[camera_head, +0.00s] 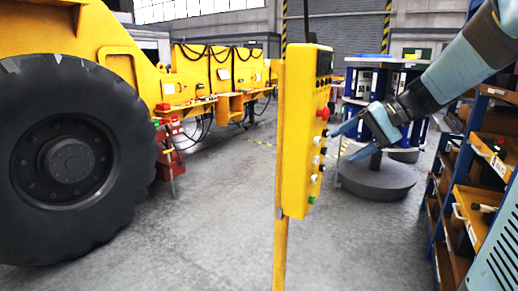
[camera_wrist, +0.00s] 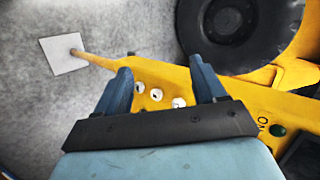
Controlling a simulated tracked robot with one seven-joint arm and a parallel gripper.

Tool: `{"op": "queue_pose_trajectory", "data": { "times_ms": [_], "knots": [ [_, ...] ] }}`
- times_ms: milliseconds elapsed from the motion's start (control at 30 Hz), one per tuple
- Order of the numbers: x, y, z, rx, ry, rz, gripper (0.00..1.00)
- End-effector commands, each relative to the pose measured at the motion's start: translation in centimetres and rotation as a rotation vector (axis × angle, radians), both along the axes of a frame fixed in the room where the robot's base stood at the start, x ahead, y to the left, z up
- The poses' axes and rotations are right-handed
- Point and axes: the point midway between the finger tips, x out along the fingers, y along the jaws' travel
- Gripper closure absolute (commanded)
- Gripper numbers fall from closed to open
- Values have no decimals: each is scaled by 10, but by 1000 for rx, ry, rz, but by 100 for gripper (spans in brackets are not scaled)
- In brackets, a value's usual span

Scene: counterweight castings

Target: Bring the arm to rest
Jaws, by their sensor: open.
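My gripper (camera_head: 346,133) is at the end of my blue-grey arm, reaching in from the upper right in the head view. Its fingers point left towards the button side of a yellow control box (camera_head: 299,110) on a yellow post. I cannot tell whether a fingertip touches the box. In the wrist view the two blue fingers (camera_wrist: 162,88) are apart with nothing held between them. White buttons (camera_wrist: 157,95) on the yellow box show in the gap. A red knob (camera_head: 323,114) and a green button (camera_head: 312,201) are also on the box.
A large black tyre (camera_head: 70,160) of a yellow machine stands at the left. A shelf rack (camera_head: 462,190) with bins is close at the right. A round-based stand (camera_head: 376,178) is behind my gripper. The concrete floor (camera_head: 215,220) left of the post is clear.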

Motion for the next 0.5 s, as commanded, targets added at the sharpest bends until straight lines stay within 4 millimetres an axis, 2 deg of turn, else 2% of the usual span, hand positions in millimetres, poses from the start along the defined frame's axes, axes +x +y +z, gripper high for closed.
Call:
{"op": "queue_pose_trajectory", "data": {
  "times_ms": [33,200,500],
  "knots": [
    [-16,8,-2,-56,0,14,30],
    [-62,17,-17,-256,-8,43,30],
    [-129,10,-39,-597,-110,68,30]
  ]
}}
